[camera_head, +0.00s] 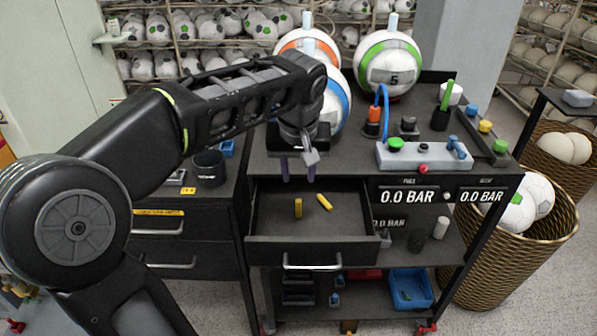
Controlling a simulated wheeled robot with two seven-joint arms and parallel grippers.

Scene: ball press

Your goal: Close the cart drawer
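The cart drawer (270,254) is pulled out toward me from under the black cart top (262,161). Its front has a silver bar handle (312,267). Two yellow pieces, one upright (298,208) and one lying tilted (324,202), are inside. My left gripper (298,174) points down above the back part of the drawer. Its two fingers are apart with nothing between them, and no contact with the drawer shows. My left arm comes in from the left. My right gripper is not in view.
Balls (388,64) and a control box (424,157) stand on the cart top. A lower shelf holds a blue bin (411,288). A black drawer cabinet (197,250) stands left, a wicker basket (520,262) right. Floor shows in front of the cart.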

